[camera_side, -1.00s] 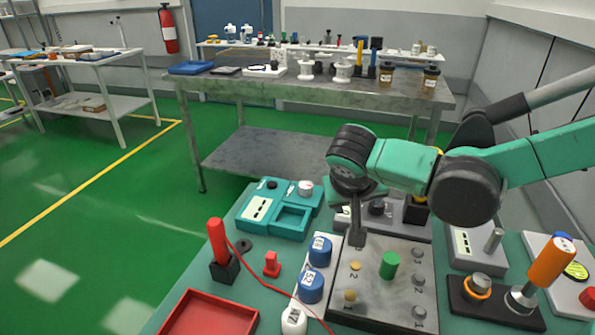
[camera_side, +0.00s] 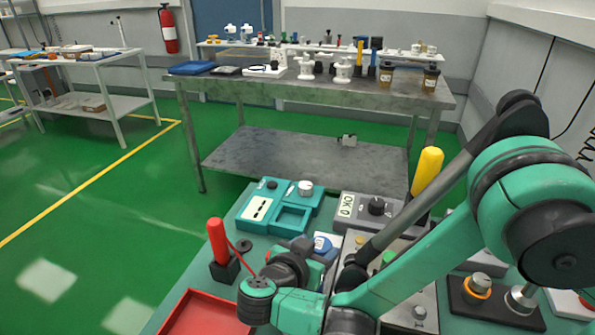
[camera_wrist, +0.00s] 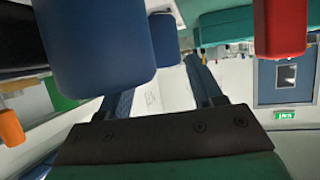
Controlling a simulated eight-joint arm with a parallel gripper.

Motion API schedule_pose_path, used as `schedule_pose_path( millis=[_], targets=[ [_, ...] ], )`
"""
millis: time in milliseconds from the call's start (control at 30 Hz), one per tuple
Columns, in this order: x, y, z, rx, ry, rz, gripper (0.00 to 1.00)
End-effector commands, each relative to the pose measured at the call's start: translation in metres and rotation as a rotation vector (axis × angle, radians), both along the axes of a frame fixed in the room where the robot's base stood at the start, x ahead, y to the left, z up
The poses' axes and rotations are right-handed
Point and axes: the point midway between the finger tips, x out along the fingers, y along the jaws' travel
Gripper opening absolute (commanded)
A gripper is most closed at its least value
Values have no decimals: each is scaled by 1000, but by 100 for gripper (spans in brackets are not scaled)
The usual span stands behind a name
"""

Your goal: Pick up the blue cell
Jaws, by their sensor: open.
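In the side view, one blue cell (camera_side: 323,243) stands upright near the metal plate. The place just in front of it is hidden behind my arm. My gripper (camera_side: 297,247) is low, just left of the blue cell and partly hidden by its own wrist. In the wrist view, a large blue cylinder (camera_wrist: 95,45) fills the upper left and overlaps the left finger. A second blue cylinder (camera_wrist: 165,38) shows farther off, above the gap between the fingers. My gripper (camera_wrist: 162,82) is open, with nothing seen held between its fingers.
A red-handled tool (camera_side: 217,242) and a red tray (camera_side: 190,315) are left of my gripper. A teal device (camera_side: 262,207) and a grey meter (camera_side: 355,207) stand behind. A yellow handle (camera_side: 427,172) rises at right. In the wrist view, a red block (camera_wrist: 280,28) is at upper right.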

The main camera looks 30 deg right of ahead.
Motion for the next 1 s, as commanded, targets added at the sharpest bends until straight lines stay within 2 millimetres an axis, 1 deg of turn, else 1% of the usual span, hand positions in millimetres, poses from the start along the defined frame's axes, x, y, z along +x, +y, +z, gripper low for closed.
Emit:
schedule_pose_path(
  millis=[100, 333, 533, 567, 833, 1000],
  targets=[
    [3, -5, -3, 0, 0, 1, 59],
    [4, -5, -3, -1, 1, 2, 59],
    [4, -5, -3, -1, 1, 2, 2],
    [4, -5, -3, -1, 1, 2, 0],
    [4, -5, -2, -1, 1, 2, 0],
    [4, -5, 6, -1, 1, 2, 0]
  ],
)
